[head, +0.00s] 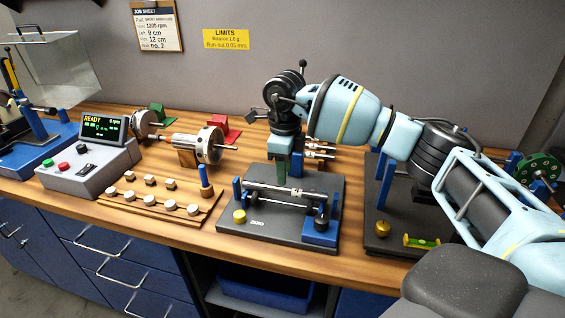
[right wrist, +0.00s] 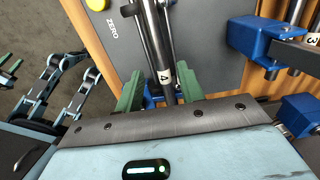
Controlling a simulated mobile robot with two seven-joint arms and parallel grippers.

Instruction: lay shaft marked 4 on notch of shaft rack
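The shaft marked 4 (right wrist: 166,74) lies level across the dark fixture plate marked ZERO (head: 258,223); it also shows in the head view (head: 270,188). My right gripper (head: 284,167) points down over the plate, with its green fingers just above the shaft. In the right wrist view its fingers (right wrist: 162,92) are apart, one on each side of the shaft, with slight gaps. The shaft rack (right wrist: 255,40) has blue supports and holds other shafts, one marked 3 (right wrist: 313,40). In the head view these shaft ends (head: 318,150) show behind my gripper, which hides much of the rack. My left gripper is not in view.
A wooden board with several pale weights (head: 168,205) lies left of the plate. The grey READY console (head: 90,165) stands farther left. A dark stand with a brass weight (head: 382,229) and a green level (head: 421,241) is at the right, under my arm.

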